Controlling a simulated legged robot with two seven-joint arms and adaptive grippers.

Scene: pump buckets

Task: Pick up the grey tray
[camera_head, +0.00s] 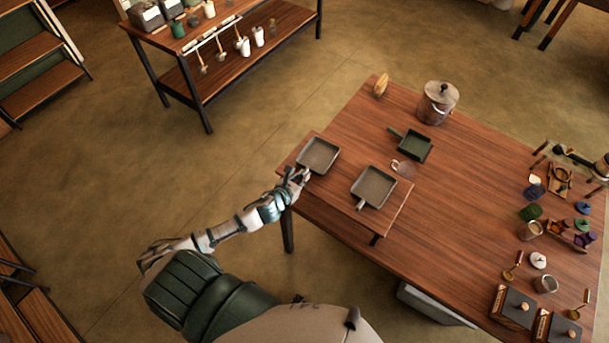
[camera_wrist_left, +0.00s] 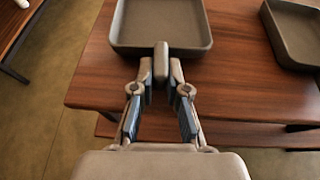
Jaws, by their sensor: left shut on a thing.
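Two grey trays with handles rest on a raised wooden board at the table's near-left end. The left grey tray (camera_head: 318,155) has its handle toward my left gripper (camera_head: 298,176). In the left wrist view, my left gripper (camera_wrist_left: 161,75) is shut on the handle of this grey tray (camera_wrist_left: 160,25), which lies straight ahead at the top. The tray looks level, and I cannot tell whether it touches the board. The second grey tray (camera_head: 374,186) stands to the right, its handle pointing to the near side; it also shows in the left wrist view (camera_wrist_left: 292,35).
The raised board (camera_head: 335,197) sits on the large wooden table (camera_head: 450,190). A dark green pan (camera_head: 414,147) and a lidded pot (camera_head: 437,103) stand behind. Several small items and two boxes (camera_head: 513,305) crowd the right side. The table's middle is clear.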

